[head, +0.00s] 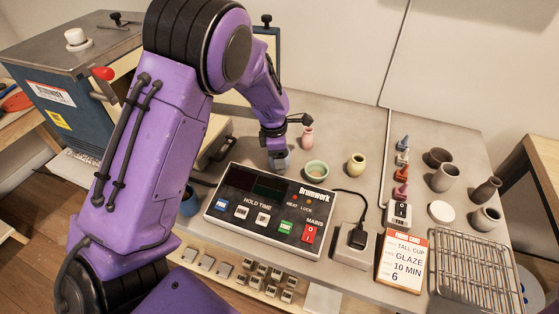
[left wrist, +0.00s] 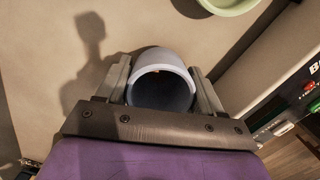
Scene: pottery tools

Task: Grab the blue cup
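A light blue cup (left wrist: 160,62) is between the two fingers of my left gripper (left wrist: 163,90) in the left wrist view, its open mouth facing the camera. A finger lies close along each side of it; I cannot tell whether both press on it. In the head view my left gripper (head: 278,158) points down over the table behind the control box, and a bit of the blue cup (head: 283,161) shows at its tip. A darker blue vessel (head: 189,202) is partly hidden behind my arm. My right gripper is not in view.
A green bowl (head: 316,170), a pink vase (head: 307,138) and a yellow pot (head: 356,164) stand to the right of the gripper. The control box (head: 270,208) is in front. A wire rack (head: 477,274), a recipe card (head: 403,262) and several brown pots are farther right.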

